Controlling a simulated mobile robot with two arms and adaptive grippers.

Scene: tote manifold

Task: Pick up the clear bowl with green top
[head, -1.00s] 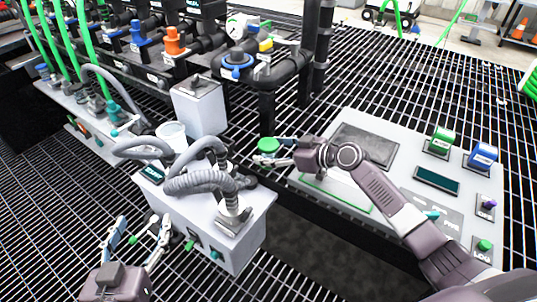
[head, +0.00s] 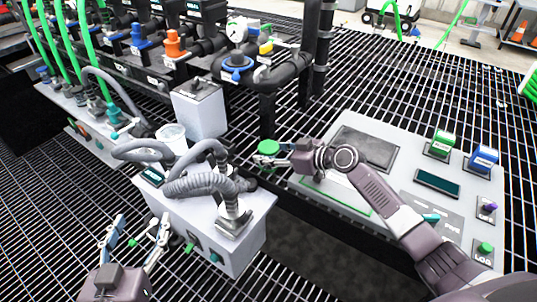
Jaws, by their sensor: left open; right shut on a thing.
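The clear bowl with green top (head: 268,147) is left of the control panel in the head view. Only its round green top shows clearly; its clear body is hard to make out. My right gripper (head: 268,159) reaches in from the right and is shut on the bowl, with its fingers at the near side of the green top. I cannot tell whether the bowl is lifted or still resting on something. My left gripper (head: 140,232) is open and empty at the lower left, well away from the bowl.
A grey control panel (head: 470,210) with green and blue knobs lies under my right arm. A white box with grey hoses (head: 200,187) stands between my grippers. A white container (head: 172,137) and a grey box (head: 200,110) are behind it. Black pipes (head: 285,70) rise behind the bowl.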

